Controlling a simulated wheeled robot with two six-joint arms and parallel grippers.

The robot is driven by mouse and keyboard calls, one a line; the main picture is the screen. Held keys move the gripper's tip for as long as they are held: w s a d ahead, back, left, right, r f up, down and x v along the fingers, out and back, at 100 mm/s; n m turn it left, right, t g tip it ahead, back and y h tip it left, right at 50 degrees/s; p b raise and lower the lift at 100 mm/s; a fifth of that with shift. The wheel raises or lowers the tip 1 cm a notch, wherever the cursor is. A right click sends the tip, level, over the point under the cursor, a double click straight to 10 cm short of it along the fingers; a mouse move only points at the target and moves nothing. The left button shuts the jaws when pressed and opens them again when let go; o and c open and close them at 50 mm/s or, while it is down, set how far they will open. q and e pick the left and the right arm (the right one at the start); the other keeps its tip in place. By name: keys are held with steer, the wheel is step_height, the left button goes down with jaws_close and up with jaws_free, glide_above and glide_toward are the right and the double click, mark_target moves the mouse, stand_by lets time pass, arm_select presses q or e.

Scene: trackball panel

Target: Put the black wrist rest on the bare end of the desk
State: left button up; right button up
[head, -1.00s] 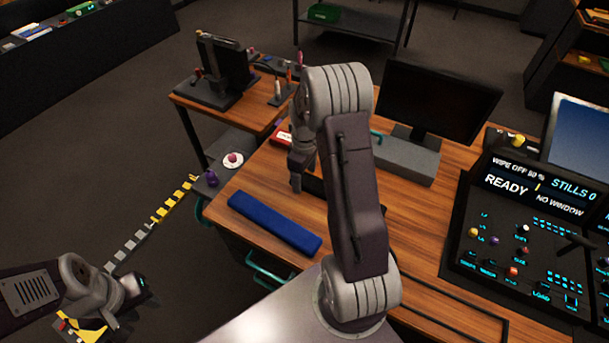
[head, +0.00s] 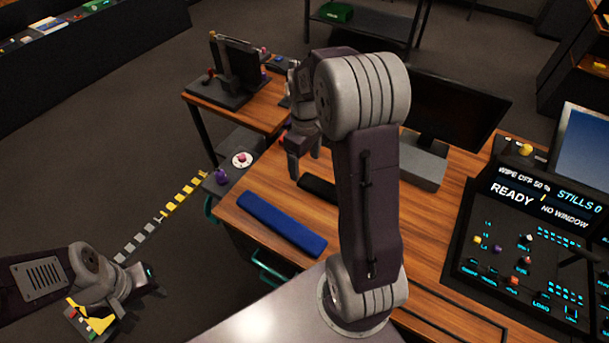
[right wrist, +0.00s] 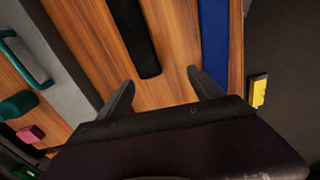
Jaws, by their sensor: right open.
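The black wrist rest (head: 318,188) lies on the wooden desk (head: 262,182), partly hidden behind my right arm in the head view. In the right wrist view it is a dark bar (right wrist: 135,38) at top centre, beyond the fingertips. My right gripper (head: 304,160) is above the desk, close to the rest's left end in the head view. Its two fingers (right wrist: 162,92) are spread, with bare wood between them. My left gripper (head: 102,312) is low at the lower left, away from the desk; its finger state is unclear.
A blue wrist rest (head: 282,224) lies along the desk's near edge, and also shows in the right wrist view (right wrist: 214,40). A monitor (head: 455,112) with a grey base stands behind my arm. A control panel (head: 525,245) fills the right. Bare wood shows left of the rests.

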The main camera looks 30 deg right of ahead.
steer(key=s+a+f+m, duration=0.1)
steer(key=s+a, duration=0.2)
steer(key=s, duration=0.1)
steer(key=s+a+f+m, duration=0.1)
steer(key=s+a+m, duration=0.1)
steer(key=s+a, duration=0.1)
steer(key=s+a+f+m+t, duration=0.1)
steer(key=s+a, duration=0.3)
steer(key=a, duration=0.1)
steer(key=shift+s+a+f, duration=0.15)
steer(key=shift+s+f, duration=0.05)
steer(key=shift+s, duration=0.1)
steer(key=shift+s+f+m, duration=0.15)
steer(key=shift+s+m, duration=0.1)
steer(key=shift+m, duration=0.05)
steer(key=shift+w, duration=0.15)
step_height(320, 180, up, 7)
steer(key=p, duration=0.7)
